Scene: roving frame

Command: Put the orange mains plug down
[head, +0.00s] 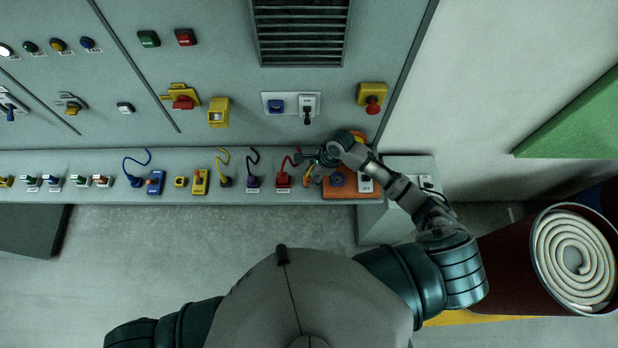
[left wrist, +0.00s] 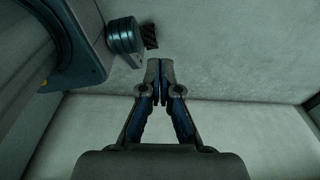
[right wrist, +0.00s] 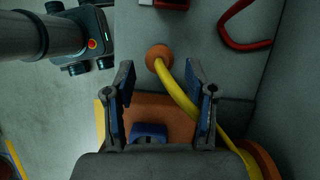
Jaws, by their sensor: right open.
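The orange mains plug (right wrist: 158,56) shows in the right wrist view with a yellow cable (right wrist: 178,92) running from it. It is on the grey ledge, just beyond the fingertips of my right gripper (right wrist: 160,80). The right gripper's fingers are spread apart, with the cable passing between and under them. In the head view the right gripper (head: 305,160) is over the ledge, by the left end of an orange base (head: 350,194), and largely covers the plug. My left gripper (left wrist: 160,66) is shut and empty in the left wrist view, away from the ledge.
The ledge (head: 90,163) carries a red plug unit (head: 284,181) just left of the right gripper, then purple, yellow and blue ones. A panel with switches and a red emergency button (head: 372,104) rises behind. A hose drum (head: 575,258) stands at right.

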